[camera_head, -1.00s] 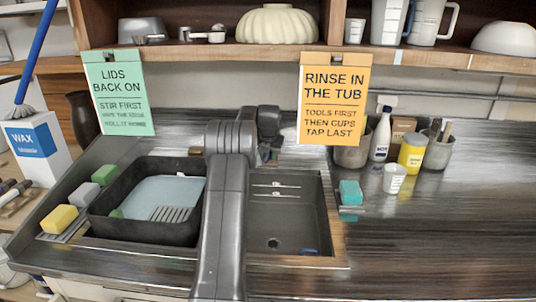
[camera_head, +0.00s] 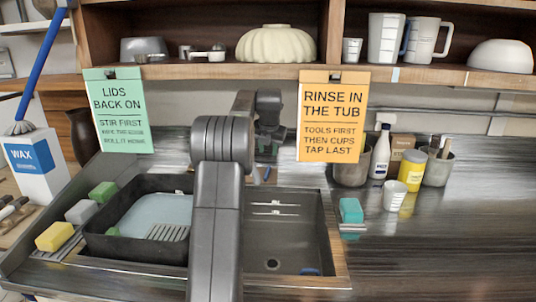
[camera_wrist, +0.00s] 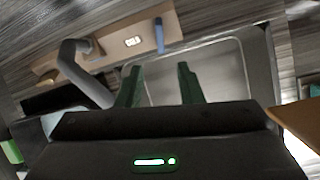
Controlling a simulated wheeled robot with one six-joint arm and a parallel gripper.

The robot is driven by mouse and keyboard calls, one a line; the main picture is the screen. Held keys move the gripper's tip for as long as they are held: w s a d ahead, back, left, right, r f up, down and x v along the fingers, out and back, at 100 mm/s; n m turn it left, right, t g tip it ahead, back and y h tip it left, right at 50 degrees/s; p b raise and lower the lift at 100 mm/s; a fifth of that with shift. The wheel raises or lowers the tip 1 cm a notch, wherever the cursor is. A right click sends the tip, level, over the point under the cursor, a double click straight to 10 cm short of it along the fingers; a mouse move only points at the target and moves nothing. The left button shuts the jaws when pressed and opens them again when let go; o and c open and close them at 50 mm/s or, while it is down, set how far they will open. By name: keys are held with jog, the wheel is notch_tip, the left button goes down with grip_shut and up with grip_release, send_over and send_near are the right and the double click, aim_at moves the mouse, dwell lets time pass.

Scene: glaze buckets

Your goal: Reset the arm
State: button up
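My arm rises through the middle of the head view, over the sink, and hides part of the counter behind it. My gripper shows in the wrist view (camera_wrist: 160,85), its two dark green fingers apart with nothing between them. In the head view its end is mostly hidden behind my arm. Beyond the fingers in the wrist view lie a pale metal basin (camera_wrist: 225,70) and a grey faucet (camera_wrist: 80,75) on a tan strip with a blue piece.
A black tub (camera_head: 110,245) sits in the left sink basin; the right basin (camera_head: 285,235) looks nearly empty. Sponges (camera_head: 54,237) line the left edge. Two signs hang from the shelf (camera_head: 440,73).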

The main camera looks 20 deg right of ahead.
aim_at(267, 171)
jog(key=shift+f, duration=0.1)
jog(key=p+x, duration=0.1)
jog(key=x, duration=1.2)
jog(key=shift+w+f, duration=0.2)
jog(key=shift+f, duration=0.2)
jog(key=shift+m+b, duration=0.3)
jog(key=shift+m, duration=0.2)
jog(key=shift+n, duration=0.3)
